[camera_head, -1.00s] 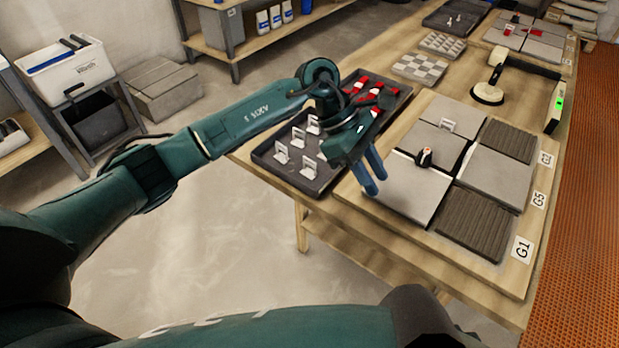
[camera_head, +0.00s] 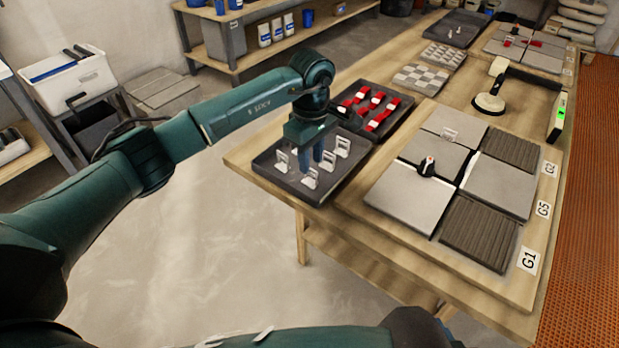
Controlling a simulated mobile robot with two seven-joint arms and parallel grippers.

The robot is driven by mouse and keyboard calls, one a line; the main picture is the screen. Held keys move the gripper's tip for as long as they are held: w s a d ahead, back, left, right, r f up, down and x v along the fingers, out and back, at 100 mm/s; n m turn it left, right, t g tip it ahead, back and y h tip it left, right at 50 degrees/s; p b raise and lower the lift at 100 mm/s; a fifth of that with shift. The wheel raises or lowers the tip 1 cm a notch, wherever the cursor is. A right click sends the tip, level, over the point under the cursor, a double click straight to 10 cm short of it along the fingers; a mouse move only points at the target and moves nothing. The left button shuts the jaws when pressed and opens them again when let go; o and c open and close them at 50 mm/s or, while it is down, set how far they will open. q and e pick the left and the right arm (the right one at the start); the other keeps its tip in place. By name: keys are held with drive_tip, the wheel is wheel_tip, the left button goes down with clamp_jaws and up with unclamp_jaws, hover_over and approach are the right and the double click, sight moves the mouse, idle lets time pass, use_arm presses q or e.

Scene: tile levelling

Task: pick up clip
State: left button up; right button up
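Several pale clips stand upright in the near half of a dark tray (camera_head: 272,178). One clip (camera_head: 283,162) is at the left, one (camera_head: 310,179) at the front, and one (camera_head: 343,146) at the right. Another clip (camera_head: 328,161) is partly hidden beside my fingers. Another pale clip (camera_head: 450,134) stands at the tile joint on the board. My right gripper is out of view.
Red wedges (camera_head: 378,110) lie in the tray's far half. Right of it, grey tiles (camera_head: 407,198) lie on a wooden board, with a small black-and-white piece (camera_head: 428,166) standing on them. A suction cup tool (camera_head: 488,103) and a level with a green display (camera_head: 560,110) lie behind.

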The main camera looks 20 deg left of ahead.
sight(313, 171)
use_arm(q)
drive_tip(key=f, duration=0.4)
drive_tip(key=shift+w+d+f, duration=0.15)
drive_tip(key=shift+w+f, duration=0.1)
drive_tip(key=shift+f, duration=0.15)
clamp_jaws()
